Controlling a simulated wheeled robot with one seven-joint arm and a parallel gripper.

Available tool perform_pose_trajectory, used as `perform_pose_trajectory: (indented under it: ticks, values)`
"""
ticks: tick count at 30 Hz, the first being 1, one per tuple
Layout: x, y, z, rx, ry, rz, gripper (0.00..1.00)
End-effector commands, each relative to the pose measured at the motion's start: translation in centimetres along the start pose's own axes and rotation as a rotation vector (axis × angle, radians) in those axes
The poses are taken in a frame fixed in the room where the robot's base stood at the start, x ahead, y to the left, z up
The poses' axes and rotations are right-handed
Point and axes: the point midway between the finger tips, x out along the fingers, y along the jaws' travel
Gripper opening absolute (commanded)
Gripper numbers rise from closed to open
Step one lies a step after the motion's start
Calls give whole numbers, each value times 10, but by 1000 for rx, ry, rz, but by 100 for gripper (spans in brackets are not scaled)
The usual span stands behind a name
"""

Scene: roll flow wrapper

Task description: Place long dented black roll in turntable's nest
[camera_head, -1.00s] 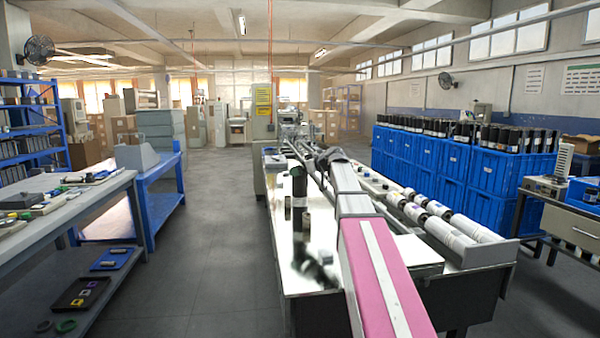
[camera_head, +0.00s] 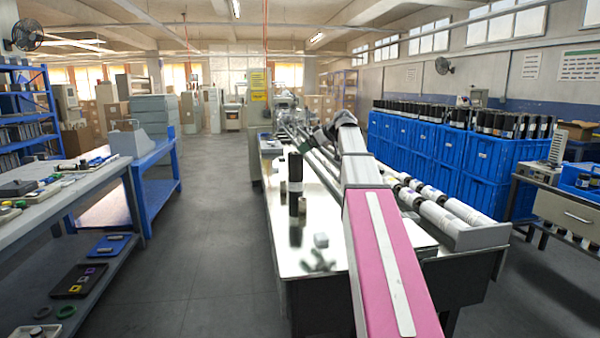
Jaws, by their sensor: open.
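A tall black roll (camera_head: 295,168) stands upright on the glossy white tabletop (camera_head: 283,240) in the head view, left of my arm. It has a pale band low down; its dents are too small to tell. Smaller dark cylinders (camera_head: 281,188) stand close beside it. My arm reaches forward over the table. My gripper (camera_head: 323,136) seems to be at the dark far end of the arm, right of and higher in the picture than the black roll, apart from it. Its fingers are small and partly hidden by the arm. I cannot make out the turntable's nest.
White rollers (camera_head: 425,208) run along the table's right side. Blue crates (camera_head: 447,152) topped with black rolls stand to the right. A grey workbench (camera_head: 75,205) with small parts and a blue bench (camera_head: 160,170) are on the left. The floor aisle (camera_head: 195,240) between is clear.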

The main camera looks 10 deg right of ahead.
Motion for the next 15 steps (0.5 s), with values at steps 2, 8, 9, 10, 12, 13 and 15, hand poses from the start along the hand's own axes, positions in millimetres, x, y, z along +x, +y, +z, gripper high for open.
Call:
perform_pose_trajectory:
  ticks: [2, 8, 9, 10, 12, 13, 15]
  values:
    - [12, 7, -19, -8, -127, -15, 98]
    - [20, 8, -47, 13, -427, -2, 98]
    - [20, 8, -51, 20, -473, 6, 98]
    - [19, 8, -54, 25, -504, 11, 98]
    - [19, 7, -60, 36, -560, 23, 98]
    - [18, 7, -61, 40, -579, 28, 98]
    - [17, 7, -63, 47, -608, 37, 98]
